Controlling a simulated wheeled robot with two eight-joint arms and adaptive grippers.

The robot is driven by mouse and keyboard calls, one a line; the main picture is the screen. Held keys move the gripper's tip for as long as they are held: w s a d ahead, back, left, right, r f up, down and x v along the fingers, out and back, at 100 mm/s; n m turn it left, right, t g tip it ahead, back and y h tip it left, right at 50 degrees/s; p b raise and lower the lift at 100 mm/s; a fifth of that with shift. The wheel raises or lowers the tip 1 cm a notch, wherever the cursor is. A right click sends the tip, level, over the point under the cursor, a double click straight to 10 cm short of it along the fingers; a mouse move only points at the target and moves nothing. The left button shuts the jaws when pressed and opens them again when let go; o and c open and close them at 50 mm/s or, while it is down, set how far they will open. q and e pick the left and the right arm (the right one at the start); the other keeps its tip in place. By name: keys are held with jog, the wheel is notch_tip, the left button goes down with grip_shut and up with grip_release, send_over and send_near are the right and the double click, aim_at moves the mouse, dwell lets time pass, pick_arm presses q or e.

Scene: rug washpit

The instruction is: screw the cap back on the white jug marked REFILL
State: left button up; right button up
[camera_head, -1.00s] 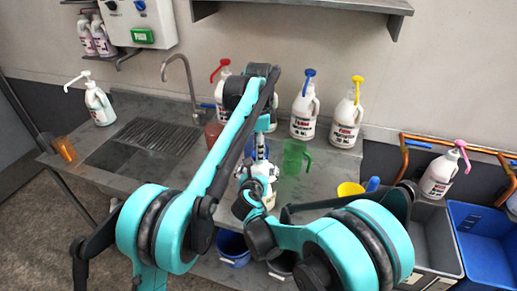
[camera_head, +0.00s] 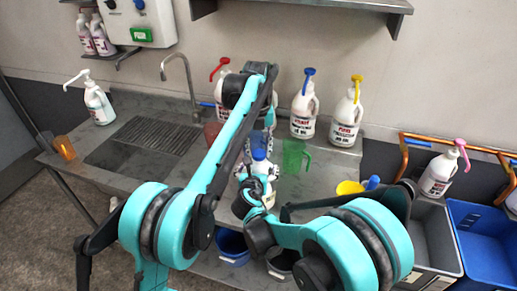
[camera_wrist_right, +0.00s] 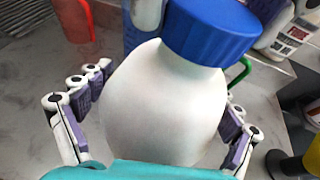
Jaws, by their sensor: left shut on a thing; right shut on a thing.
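A white jug (camera_wrist_right: 165,105) with a wide blue cap (camera_wrist_right: 212,30) at its neck fills the middle of the right wrist view. My right gripper (camera_wrist_right: 160,125) is shut around the jug's body, one set of fingers on each side. No REFILL marking shows on the visible side. In the head view the cap (camera_head: 258,152) shows just below my left gripper (camera_head: 260,140), which is shut on it. The jug is mostly hidden there behind my right gripper (camera_head: 256,180). Whether the cap's thread is engaged cannot be told.
A green pitcher (camera_head: 294,156) stands close to the right. White pump jugs with a blue pump (camera_head: 304,115) and a yellow pump (camera_head: 346,118) stand along the wall. A sink drainer (camera_head: 155,135) and tap (camera_head: 184,75) are to the left. A yellow scoop (camera_head: 350,188) lies at the right.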

pick_arm(q)
jog(key=o, duration=0.7)
jog(key=shift+r, duration=2.3)
jog(key=shift+c, duration=0.4)
